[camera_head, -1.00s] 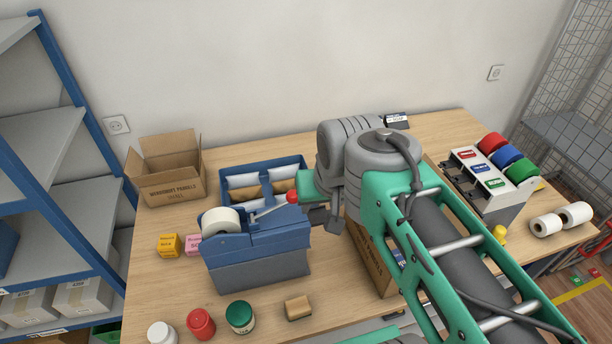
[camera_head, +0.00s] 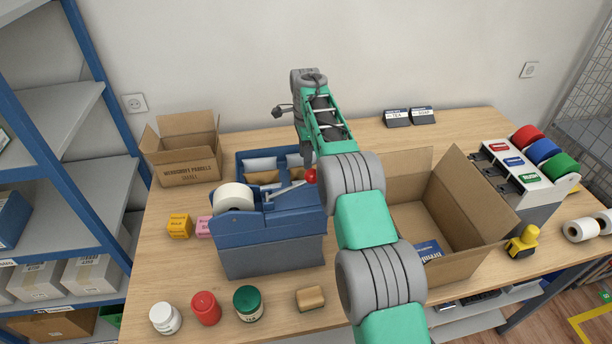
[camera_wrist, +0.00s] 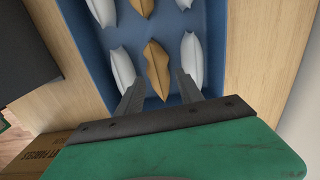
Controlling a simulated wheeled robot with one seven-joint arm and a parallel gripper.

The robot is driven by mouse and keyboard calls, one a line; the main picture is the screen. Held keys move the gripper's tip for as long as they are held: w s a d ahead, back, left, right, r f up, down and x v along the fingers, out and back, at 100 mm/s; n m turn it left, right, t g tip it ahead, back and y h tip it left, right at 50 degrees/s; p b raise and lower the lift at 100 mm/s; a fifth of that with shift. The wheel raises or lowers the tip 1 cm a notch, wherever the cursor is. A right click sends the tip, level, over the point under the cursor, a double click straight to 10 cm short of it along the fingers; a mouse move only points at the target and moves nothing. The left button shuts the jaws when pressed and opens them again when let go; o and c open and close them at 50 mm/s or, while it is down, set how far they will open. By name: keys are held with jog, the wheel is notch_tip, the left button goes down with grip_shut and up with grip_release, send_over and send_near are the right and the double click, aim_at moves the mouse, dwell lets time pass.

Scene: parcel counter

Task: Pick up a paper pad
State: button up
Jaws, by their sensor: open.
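The paper pads are pillow-shaped, white or brown, and sit in rows in a blue tray (camera_wrist: 216,45). In the wrist view my gripper (camera_wrist: 160,78) is open over the tray, with its fingers either side of a brown pad (camera_wrist: 158,70). White pads flank it at left (camera_wrist: 121,68) and right (camera_wrist: 191,58). Whether the fingers touch any pad, I cannot tell. In the head view the tray (camera_head: 241,165) stands behind the tape dispenser, with a white pad (camera_head: 262,163) showing. My gripper (camera_head: 307,156) is at its right end, partly hidden.
A tape dispenser (camera_head: 270,245) stands in front of the tray. A small carton (camera_head: 190,172) is at left. A large open carton (camera_head: 470,215) is right of my arm. Jars, such as a red one (camera_head: 206,308), and a tan block (camera_head: 310,298) line the front.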

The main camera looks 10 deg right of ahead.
jog(key=f, duration=0.2)
jog(key=f+p, duration=0.1)
jog(key=f, duration=0.1)
jog(key=f+p, duration=0.1)
jog(key=f, duration=0.1)
jog(key=shift+s+d+f, duration=0.15)
jog(key=shift+s+f, duration=0.05)
jog(key=shift+s, duration=0.05)
jog(key=shift+w+f, duration=0.1)
jog(key=shift+f, duration=0.25)
grip_shut()
